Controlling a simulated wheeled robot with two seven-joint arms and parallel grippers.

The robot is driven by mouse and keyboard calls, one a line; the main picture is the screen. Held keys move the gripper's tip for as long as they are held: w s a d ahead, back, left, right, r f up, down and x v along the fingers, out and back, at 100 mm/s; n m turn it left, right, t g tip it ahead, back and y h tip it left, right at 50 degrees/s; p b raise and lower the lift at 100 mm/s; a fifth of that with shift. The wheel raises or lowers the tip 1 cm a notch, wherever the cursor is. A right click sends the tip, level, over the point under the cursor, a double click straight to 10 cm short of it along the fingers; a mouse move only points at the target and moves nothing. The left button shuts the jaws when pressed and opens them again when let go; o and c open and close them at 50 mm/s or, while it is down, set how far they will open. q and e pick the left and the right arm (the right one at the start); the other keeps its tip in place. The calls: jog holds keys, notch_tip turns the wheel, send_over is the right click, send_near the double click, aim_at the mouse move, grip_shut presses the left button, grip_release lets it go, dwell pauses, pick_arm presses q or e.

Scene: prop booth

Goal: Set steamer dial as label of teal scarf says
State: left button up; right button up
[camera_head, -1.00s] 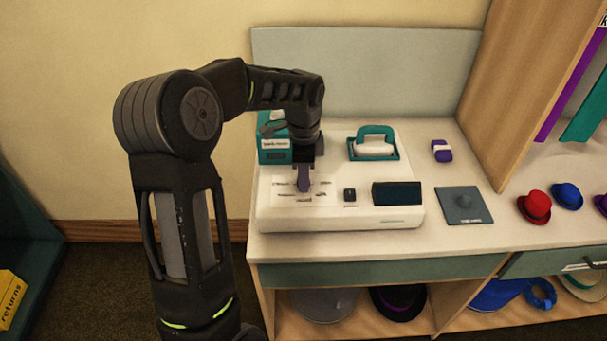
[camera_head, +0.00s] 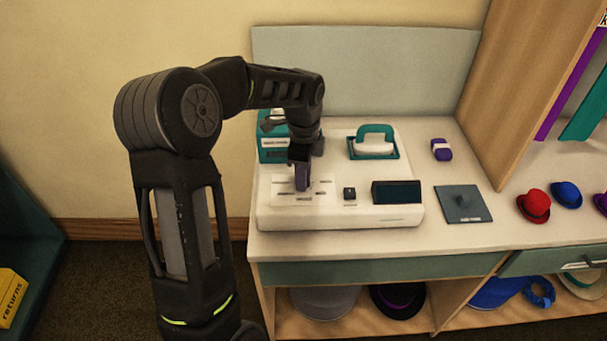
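The white steamer base (camera_head: 385,220) stands on the counter, with a dark display (camera_head: 397,191), a small black switch (camera_head: 349,193) and a printed dial panel (camera_head: 322,188) on top. My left gripper (camera_head: 302,188) points down at the middle of the dial panel. It covers the dial, so the dial's setting and the gap between the fingers are hidden. Teal cloth (camera_head: 586,112) hangs at the upper right beside a purple strip; I cannot tell whether it is the teal scarf. No scarf label is readable. My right gripper is out of view.
A teal steamer head (camera_head: 375,141) rests in its cradle. A teal box (camera_head: 273,147) stands behind my gripper. A purple roll (camera_head: 441,149), a grey plate (camera_head: 463,204) and a red hat (camera_head: 535,205) sit to the right. A wooden divider (camera_head: 520,90) rises at the right.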

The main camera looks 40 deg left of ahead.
pick_arm(q)
jog(key=shift+o, duration=1.4)
notch_tip(320, 180, up, 8)
jog(key=shift+f+b, duration=0.1)
jog(key=shift+b, duration=0.2)
jog(key=shift+d, duration=0.1)
